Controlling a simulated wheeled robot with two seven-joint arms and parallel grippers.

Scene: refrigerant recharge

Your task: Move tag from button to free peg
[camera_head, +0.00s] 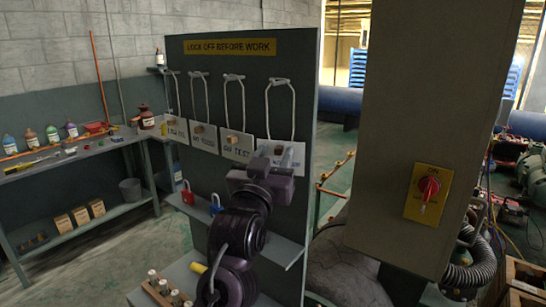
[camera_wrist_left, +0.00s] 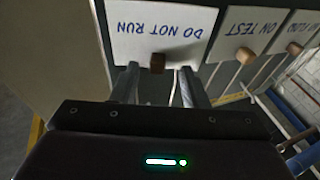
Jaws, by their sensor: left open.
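A white "DO NOT RUN" tag (camera_wrist_left: 200,32) hangs by a cord (camera_head: 294,115) from the rightmost peg (camera_head: 278,82) of the dark board. A small wooden block (camera_wrist_left: 158,62) stands out from its face. My left gripper (camera_head: 277,160) is open in front of this tag and hides much of it in the head view. In the left wrist view the fingers (camera_wrist_left: 158,78) lie either side of the block; I cannot tell whether they touch it. The red button (camera_head: 428,187) on its yellow plate (camera_head: 418,207) has no tag on it. My right gripper is not in view.
Three other tags hang to the left, the nearest being "ON TEST" (camera_head: 237,146). A shelf (camera_head: 289,252) with red (camera_head: 187,194) and blue padlocks (camera_head: 216,204) juts out below. A grey column (camera_head: 425,90) stands right of the board. A side bench (camera_head: 85,150) holds bottles.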

